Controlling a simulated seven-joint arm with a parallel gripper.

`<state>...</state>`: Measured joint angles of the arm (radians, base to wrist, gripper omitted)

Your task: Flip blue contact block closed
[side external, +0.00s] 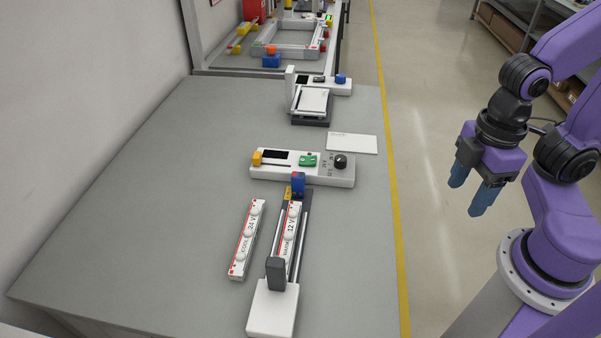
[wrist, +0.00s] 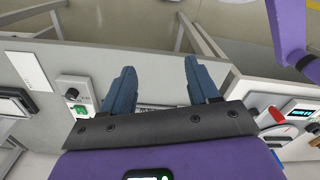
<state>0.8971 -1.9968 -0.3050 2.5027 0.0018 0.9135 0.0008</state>
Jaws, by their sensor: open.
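The blue contact block (side external: 298,183) stands at the far end of a rail fixture (side external: 272,305), beside a yellow part, with a small red spot near its top. I cannot tell its exact tilt. My gripper (side external: 470,195) is open and empty, off to the right of the table and well apart from the block. Its blue fingers also show in the wrist view (wrist: 160,75), where I cannot make out the blue block.
A second strip marked 24 V (side external: 246,240) lies on the table left of the fixture. A control box (side external: 320,178) with a yellow slider, green switch and black knob sits just behind the block. A white card (side external: 352,143) lies behind it. The table's left side (side external: 150,220) is clear.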

